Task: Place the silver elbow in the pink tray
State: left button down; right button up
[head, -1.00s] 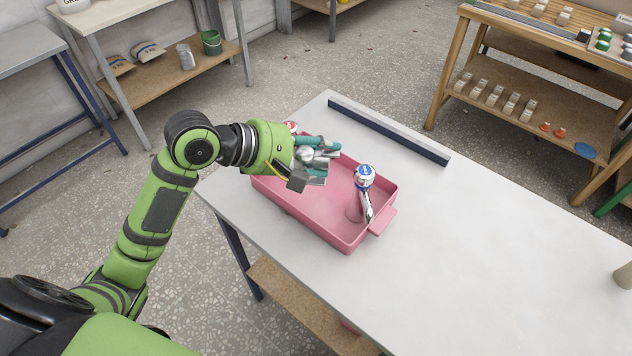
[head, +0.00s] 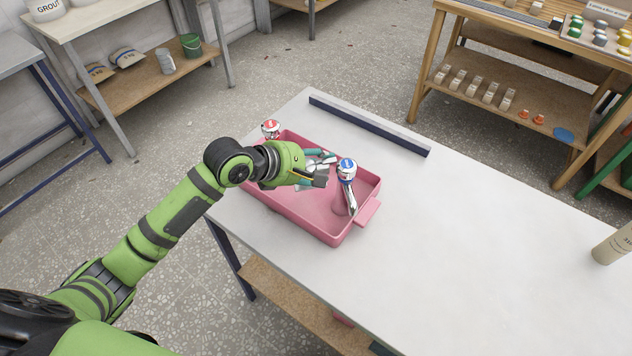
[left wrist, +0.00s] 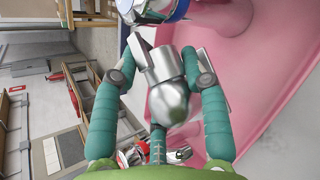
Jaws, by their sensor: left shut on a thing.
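The silver elbow (left wrist: 170,102) is between the teal fingers of my left gripper (left wrist: 163,74) in the left wrist view. The gripper is shut on it. In the head view my left gripper (head: 322,169) is over the pink tray (head: 316,226), close to the left side of a blue-capped chrome tap (head: 347,173). The fingers partly hide the elbow there. The pink tray also shows below the elbow in the left wrist view (left wrist: 262,60). I cannot tell whether the elbow touches the tray. My right gripper is not in view.
The blue-capped tap rises at the tray's near right end. A red-capped tap (head: 270,129) shows at its far left end. A dark-sided bar (head: 368,125) lies along the back table edge. The white table (head: 450,240) is clear between.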

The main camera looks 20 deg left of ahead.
pick_arm(q)
jog(key=shift+f, duration=3.3)
jog(key=c, duration=0.5)
grip_release()
jog(key=shift+f, duration=0.1)
jog(key=shift+c, duration=0.2)
jog(key=v, duration=1)
jog(key=shift+s+a, duration=0.2)
jog(key=shift+a, duration=0.05)
jog(key=shift+v, duration=0.8)
jog(key=shift+w+d, duration=0.1)
